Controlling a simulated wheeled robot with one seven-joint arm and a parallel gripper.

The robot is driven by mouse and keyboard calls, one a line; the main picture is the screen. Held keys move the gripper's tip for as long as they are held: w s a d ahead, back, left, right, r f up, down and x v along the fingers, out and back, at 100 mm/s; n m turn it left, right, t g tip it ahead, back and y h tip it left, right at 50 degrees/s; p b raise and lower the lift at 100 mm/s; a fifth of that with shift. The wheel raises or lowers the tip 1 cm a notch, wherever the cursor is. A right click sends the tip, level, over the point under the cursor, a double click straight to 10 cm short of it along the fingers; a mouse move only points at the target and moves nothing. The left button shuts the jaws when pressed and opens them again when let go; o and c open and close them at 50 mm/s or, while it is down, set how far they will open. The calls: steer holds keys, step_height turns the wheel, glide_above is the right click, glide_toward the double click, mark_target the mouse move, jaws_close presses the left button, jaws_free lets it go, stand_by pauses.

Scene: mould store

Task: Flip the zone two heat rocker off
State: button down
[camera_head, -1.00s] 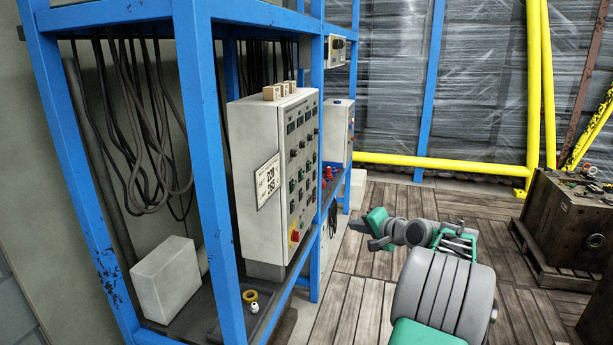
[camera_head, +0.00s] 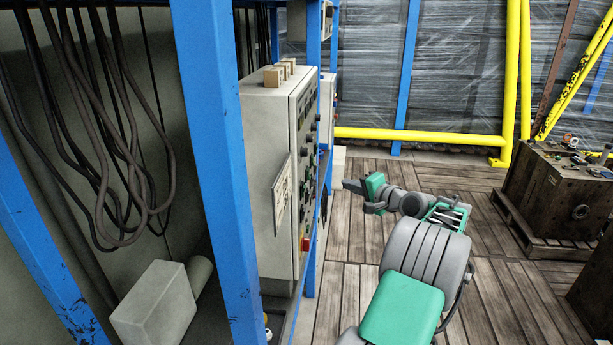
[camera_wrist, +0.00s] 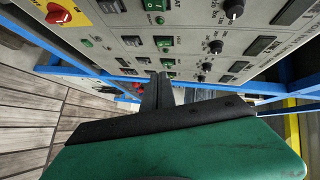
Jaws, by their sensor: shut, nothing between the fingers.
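The grey control cabinet (camera_head: 264,170) stands in the blue rack, its front panel (camera_head: 306,165) seen almost edge-on in the head view. In the wrist view the panel (camera_wrist: 190,28) fills the top, with several green and dark rocker switches (camera_wrist: 163,42), black knobs and small displays.
A blue rack post (camera_head: 215,150) stands in front of the cabinet's left side. A red and yellow switch (camera_wrist: 58,14) sits on the panel. Wooden crates (camera_head: 560,185) stand on the right. The plank floor (camera_head: 330,260) between is clear.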

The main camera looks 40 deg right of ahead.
steer(key=shift+s, duration=0.25)
steer(key=shift+w, duration=0.1)
steer(key=p, duration=0.2)
glide_toward(309, 174)
steer(key=w+d+f, duration=0.2)
steer(key=w+d, duration=0.1)
steer(key=d, duration=0.1)
steer(key=w+a, duration=0.1)
steer(key=w+a+f, duration=0.1)
steer(key=shift+w+a+f+p, duration=0.1)
steer(key=shift+w+f+p, duration=0.05)
steer(key=shift+w+p, duration=0.2)
